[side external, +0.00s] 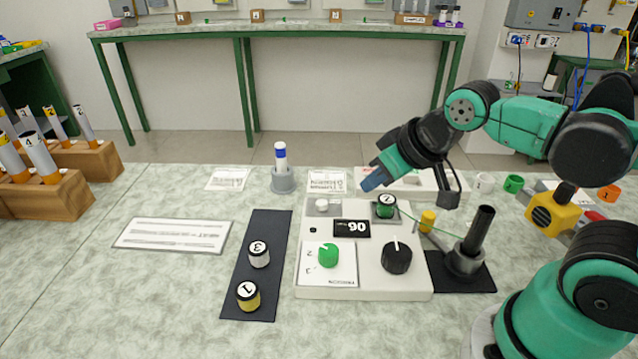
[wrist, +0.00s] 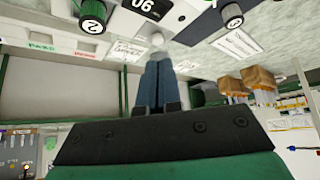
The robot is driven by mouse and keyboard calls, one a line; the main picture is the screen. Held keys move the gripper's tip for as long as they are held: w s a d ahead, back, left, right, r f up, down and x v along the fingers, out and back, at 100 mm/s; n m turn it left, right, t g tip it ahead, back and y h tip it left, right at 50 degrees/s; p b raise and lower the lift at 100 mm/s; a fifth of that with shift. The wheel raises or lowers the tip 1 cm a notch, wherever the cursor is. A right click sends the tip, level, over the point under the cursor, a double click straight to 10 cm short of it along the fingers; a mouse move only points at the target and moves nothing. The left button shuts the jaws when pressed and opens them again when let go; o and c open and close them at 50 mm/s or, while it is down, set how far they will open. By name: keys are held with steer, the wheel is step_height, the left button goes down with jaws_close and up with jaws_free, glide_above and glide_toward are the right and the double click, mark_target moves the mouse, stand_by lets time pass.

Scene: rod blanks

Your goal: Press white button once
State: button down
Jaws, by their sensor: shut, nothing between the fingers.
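The white button (side external: 321,205) is a small round cap at the back left of the white control box (side external: 365,290). It also shows in the wrist view (wrist: 157,40), just beyond my fingertips. My gripper (side external: 372,183) has shut, empty blue fingers and points down and to the left. In the side view it is above the back of the box, to the right of the button and apart from it.
A green blank marked 2 (side external: 386,206) stands on the box near my gripper. A green knob (side external: 328,256) and black knob (side external: 396,258) are in front. Blanks 3 (side external: 259,255) and 1 (side external: 248,296) stand on a dark mat.

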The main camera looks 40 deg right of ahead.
steer(key=shift+w, duration=0.1)
steer(key=r+n+t, duration=0.1)
steer(key=n+t, duration=0.1)
steer(key=n, duration=0.6)
glide_above(326, 204)
steer(key=shift+f, duration=4.4)
steer(key=shift+f, duration=0.45)
